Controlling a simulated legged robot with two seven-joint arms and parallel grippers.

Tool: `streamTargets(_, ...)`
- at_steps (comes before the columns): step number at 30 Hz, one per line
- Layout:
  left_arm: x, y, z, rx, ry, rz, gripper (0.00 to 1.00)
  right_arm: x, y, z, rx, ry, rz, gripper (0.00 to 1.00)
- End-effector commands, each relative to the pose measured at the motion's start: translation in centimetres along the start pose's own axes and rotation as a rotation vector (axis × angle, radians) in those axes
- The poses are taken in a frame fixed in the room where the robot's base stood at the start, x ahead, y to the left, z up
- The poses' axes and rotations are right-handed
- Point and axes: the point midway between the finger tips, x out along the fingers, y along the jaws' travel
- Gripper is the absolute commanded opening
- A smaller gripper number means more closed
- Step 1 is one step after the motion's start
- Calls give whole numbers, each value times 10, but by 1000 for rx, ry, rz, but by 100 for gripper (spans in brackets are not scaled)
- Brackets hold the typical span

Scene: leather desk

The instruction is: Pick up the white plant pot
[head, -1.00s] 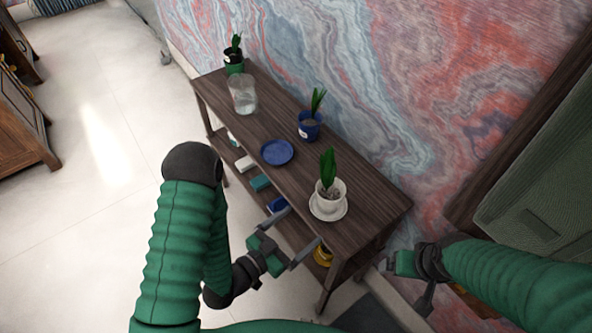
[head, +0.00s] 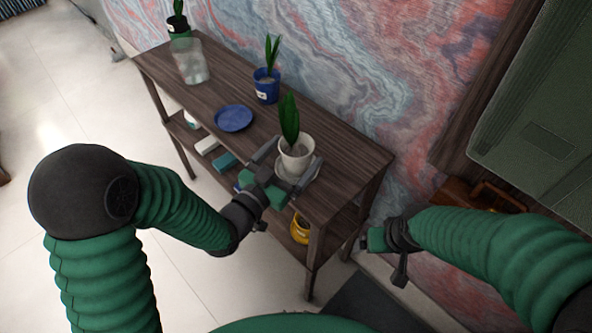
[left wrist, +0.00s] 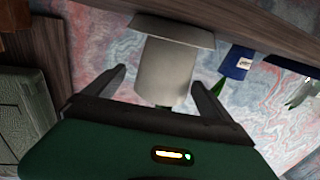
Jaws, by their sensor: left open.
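The white plant pot (head: 297,160) with a green plant stands upright on a white saucer (head: 283,181) at the near right end of the wooden table. My left gripper (head: 296,152) is open, with one finger on each side of the pot. In the left wrist view the picture is inverted, and the pot (left wrist: 163,82) shows between the two spread fingers, with gaps on both sides. The saucer shows above it there. My right gripper (head: 378,239) is off the table's right end, away from the pot; its jaws are unclear.
On the table (head: 215,93), a blue plate (head: 233,118), a blue potted plant (head: 266,87), a clear glass container (head: 191,63) and a green potted plant (head: 179,33) stand beyond the pot. A yellow pot (head: 300,230) sits on the lower shelf. The marbled wall runs behind.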

Motion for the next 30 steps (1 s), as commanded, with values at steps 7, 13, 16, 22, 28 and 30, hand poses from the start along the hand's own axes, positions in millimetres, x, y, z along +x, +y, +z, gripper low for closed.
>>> streamTargets(7, 35, 2, 1, 0, 1, 0, 94, 8, 0, 1, -1, 1, 0, 91)
streamTargets(13, 54, 4, 0, 2, -4, -1, 94, 8, 0, 2, -1, 1, 0, 91)
streamTargets(16, 54, 3, 0, 2, -3, -1, 94, 8, 0, 2, -1, 1, 0, 91)
streamTargets(22, 53, 1, 0, 0, -2, -2, 75, 8, 0, 2, -1, 1, 0, 91)
streamTargets(28, 53, 2, 0, 1, -2, -2, 49, 8, 0, 2, -1, 1, 0, 91)
streamTargets(30, 53, 2, 0, 1, -2, -2, 40, 8, 0, 2, -1, 1, 0, 91)
